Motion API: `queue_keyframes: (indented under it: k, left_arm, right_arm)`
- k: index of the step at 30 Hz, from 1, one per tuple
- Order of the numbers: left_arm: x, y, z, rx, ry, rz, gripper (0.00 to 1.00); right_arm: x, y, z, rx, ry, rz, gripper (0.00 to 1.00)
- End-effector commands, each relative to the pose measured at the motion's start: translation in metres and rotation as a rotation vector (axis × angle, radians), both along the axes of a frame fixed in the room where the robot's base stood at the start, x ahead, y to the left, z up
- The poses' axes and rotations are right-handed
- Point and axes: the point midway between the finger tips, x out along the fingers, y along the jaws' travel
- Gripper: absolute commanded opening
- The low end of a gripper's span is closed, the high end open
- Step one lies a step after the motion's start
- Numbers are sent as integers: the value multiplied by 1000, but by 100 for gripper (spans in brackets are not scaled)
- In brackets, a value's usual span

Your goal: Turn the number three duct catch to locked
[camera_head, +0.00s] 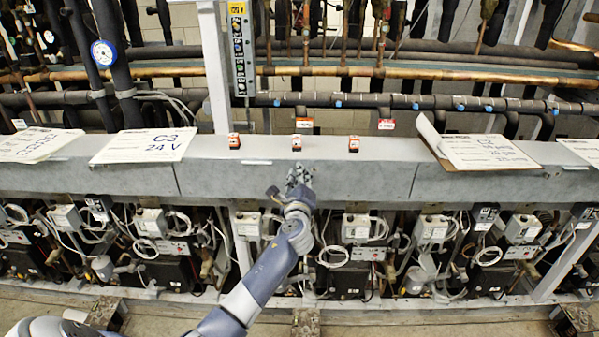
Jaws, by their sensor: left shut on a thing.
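A long grey duct (380,180) runs across the view. A small flat grey fitting (257,162) shows on the duct edge to the left of the gripper, and a similar one (575,168) at the far right. My right gripper is not in view.
Compressors with white boxes (355,228) and loose cables fill the space below. Pipes run behind.

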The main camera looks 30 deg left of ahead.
Motion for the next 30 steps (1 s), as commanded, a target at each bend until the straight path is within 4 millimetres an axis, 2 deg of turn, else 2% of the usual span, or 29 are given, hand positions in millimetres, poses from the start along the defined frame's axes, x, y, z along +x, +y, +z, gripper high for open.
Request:
queue_keyframes:
  k: [1,9,27,28,30]
  left_arm:
    - [0,2,5,27,12,2,0]
    - [0,2,4,120,68,2,0]
    - [0,1,3,146,85,2,0]
    - [1,1,3,146,85,2,23]
    - [0,1,2,146,85,2,38]
  right_arm:
    - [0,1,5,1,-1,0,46]
    - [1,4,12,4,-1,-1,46]
    - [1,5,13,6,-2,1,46]
    - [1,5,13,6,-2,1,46]
    - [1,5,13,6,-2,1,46]
